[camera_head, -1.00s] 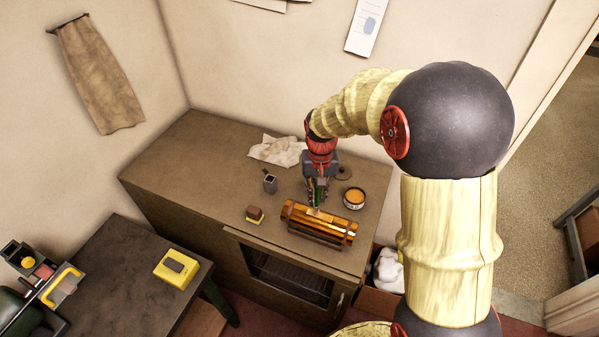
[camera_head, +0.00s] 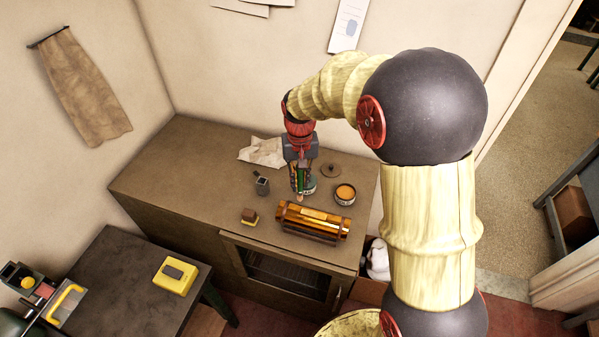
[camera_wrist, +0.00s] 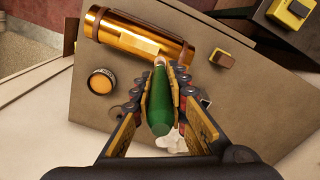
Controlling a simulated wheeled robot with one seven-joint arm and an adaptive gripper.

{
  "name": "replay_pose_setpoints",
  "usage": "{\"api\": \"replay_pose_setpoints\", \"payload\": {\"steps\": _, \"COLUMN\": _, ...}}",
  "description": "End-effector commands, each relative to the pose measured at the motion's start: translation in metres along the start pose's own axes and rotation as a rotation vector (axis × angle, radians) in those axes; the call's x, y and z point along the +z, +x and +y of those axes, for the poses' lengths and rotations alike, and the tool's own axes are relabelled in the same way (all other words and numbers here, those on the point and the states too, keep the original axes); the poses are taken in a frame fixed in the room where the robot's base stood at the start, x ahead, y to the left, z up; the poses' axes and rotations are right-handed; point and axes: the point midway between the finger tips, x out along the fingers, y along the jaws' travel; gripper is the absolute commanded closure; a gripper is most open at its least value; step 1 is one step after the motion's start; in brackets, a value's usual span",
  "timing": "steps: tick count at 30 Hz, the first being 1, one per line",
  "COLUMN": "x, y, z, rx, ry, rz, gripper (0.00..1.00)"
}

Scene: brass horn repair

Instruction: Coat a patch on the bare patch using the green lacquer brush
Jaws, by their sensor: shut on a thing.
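My gripper (camera_head: 299,186) is shut on the green lacquer brush, whose green handle (camera_wrist: 160,105) fills the space between the fingers in the wrist view. The pale brush tip (camera_wrist: 159,62) points toward the brass tube (camera_wrist: 176,48). In the head view, the brass tube (camera_head: 337,230) lies on the bench, just in front of and right of the brush tip. The tip appears just off its back edge; whether it touches cannot be told. A paler flat-looking area (camera_wrist: 130,40) along the tube may be the bare patch.
An open tin with amber content (camera_head: 345,193) stands right of my gripper, a round lid (camera_head: 330,170) behind it. A grey holder (camera_head: 262,186), a small block (camera_head: 249,217) and a crumpled white cloth (camera_head: 262,152) lie left. The bench's left part (camera_head: 170,170) is clear.

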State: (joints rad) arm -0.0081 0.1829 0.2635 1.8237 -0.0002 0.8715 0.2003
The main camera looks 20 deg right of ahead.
Motion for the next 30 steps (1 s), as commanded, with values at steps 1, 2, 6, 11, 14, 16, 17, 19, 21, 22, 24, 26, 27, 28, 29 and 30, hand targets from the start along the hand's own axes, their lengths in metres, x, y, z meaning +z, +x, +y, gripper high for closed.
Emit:
{"api": "replay_pose_setpoints", "payload": {"steps": 1, "x": -0.001, "y": -0.008, "z": 0.000, "rx": 0.000, "ry": 0.000, "rz": 0.001, "gripper": 1.00}}
{"api": "replay_pose_setpoints", "payload": {"steps": 2, "x": -0.001, "y": -0.010, "z": 0.000, "rx": 0.000, "ry": 0.000, "rz": 0.001, "gripper": 1.00}}
{"api": "replay_pose_setpoints", "payload": {"steps": 6, "x": -0.002, "y": -0.019, "z": 0.001, "rx": 0.000, "ry": 0.000, "rz": 0.000, "gripper": 1.00}}
{"api": "replay_pose_setpoints", "payload": {"steps": 11, "x": -0.002, "y": -0.021, "z": 0.001, "rx": 0.000, "ry": 0.000, "rz": -0.001, "gripper": 1.00}}
{"api": "replay_pose_setpoints", "payload": {"steps": 14, "x": -0.002, "y": -0.020, "z": 0.001, "rx": 0.000, "ry": -0.001, "rz": -0.001, "gripper": 1.00}}
{"api": "replay_pose_setpoints", "payload": {"steps": 16, "x": -0.002, "y": -0.020, "z": 0.001, "rx": 0.000, "ry": -0.001, "rz": -0.001, "gripper": 1.00}}
{"api": "replay_pose_setpoints", "payload": {"steps": 17, "x": -0.002, "y": -0.020, "z": 0.001, "rx": 0.000, "ry": -0.001, "rz": -0.001, "gripper": 1.00}}
{"api": "replay_pose_setpoints", "payload": {"steps": 19, "x": -0.002, "y": -0.020, "z": 0.001, "rx": 0.000, "ry": -0.001, "rz": -0.001, "gripper": 1.00}}
{"api": "replay_pose_setpoints", "payload": {"steps": 21, "x": -0.002, "y": -0.020, "z": 0.001, "rx": 0.000, "ry": -0.001, "rz": -0.001, "gripper": 1.00}}
{"api": "replay_pose_setpoints", "payload": {"steps": 22, "x": -0.002, "y": -0.020, "z": 0.001, "rx": 0.000, "ry": -0.001, "rz": -0.001, "gripper": 1.00}}
{"api": "replay_pose_setpoints", "payload": {"steps": 24, "x": -0.002, "y": -0.020, "z": 0.001, "rx": 0.000, "ry": -0.001, "rz": -0.001, "gripper": 1.00}}
{"api": "replay_pose_setpoints", "payload": {"steps": 26, "x": -0.002, "y": -0.020, "z": 0.001, "rx": 0.000, "ry": -0.001, "rz": 0.000, "gripper": 1.00}}
{"api": "replay_pose_setpoints", "payload": {"steps": 27, "x": -0.002, "y": -0.020, "z": 0.001, "rx": 0.000, "ry": -0.001, "rz": 0.000, "gripper": 1.00}}
{"api": "replay_pose_setpoints", "payload": {"steps": 28, "x": -0.002, "y": -0.020, "z": 0.001, "rx": 0.000, "ry": -0.001, "rz": 0.000, "gripper": 1.00}}
{"api": "replay_pose_setpoints", "payload": {"steps": 29, "x": -0.002, "y": -0.020, "z": 0.001, "rx": 0.000, "ry": -0.001, "rz": 0.000, "gripper": 1.00}}
{"api": "replay_pose_setpoints", "payload": {"steps": 30, "x": -0.002, "y": -0.020, "z": 0.001, "rx": 0.000, "ry": 0.000, "rz": 0.000, "gripper": 1.00}}
